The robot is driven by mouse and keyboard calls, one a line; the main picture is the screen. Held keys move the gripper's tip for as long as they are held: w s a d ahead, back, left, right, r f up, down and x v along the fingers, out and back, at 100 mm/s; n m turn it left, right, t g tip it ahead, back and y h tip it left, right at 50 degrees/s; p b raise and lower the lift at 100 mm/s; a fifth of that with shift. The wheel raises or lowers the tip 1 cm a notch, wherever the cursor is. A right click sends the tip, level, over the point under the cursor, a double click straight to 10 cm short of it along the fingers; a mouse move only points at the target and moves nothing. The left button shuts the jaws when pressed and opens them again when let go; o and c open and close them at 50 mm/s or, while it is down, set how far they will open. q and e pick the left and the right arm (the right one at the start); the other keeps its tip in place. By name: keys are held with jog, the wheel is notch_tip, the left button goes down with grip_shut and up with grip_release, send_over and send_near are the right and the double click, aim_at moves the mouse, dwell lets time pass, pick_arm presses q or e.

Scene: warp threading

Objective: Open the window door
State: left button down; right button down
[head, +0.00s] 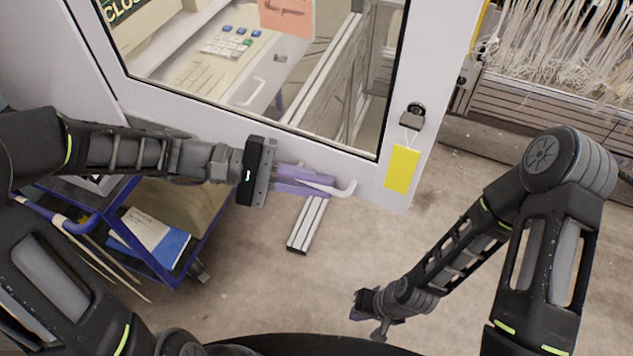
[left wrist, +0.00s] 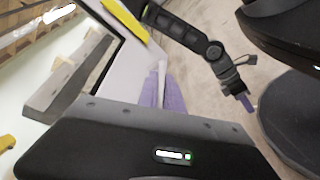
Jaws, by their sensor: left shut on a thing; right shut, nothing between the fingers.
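The white-framed window door (head: 400,150) has a glass pane and fills the upper middle of the head view, standing at an angle. Its white lever handle (head: 343,189) sticks out near the lower right of the frame. My left gripper (head: 308,183), with purple fingers, is shut on the handle. In the left wrist view, the purple fingers lie around the white handle (left wrist: 161,80) beside the door frame (left wrist: 128,62). The exact grip point is partly hidden by the fingers. My right gripper (head: 368,312) is shut and empty, low over the floor, away from the door.
A blue cart (head: 170,270) with papers stands below left. A rack of white threads (head: 560,45) is at upper right. A metal profile (head: 307,224) shows below the door. Floor at centre right is clear.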

pick_arm(q)
jog(key=c, duration=1.8)
grip_release()
jog(key=shift+a, duration=0.1)
jog(key=v, duration=0.7)
jog(key=shift+a, duration=0.4)
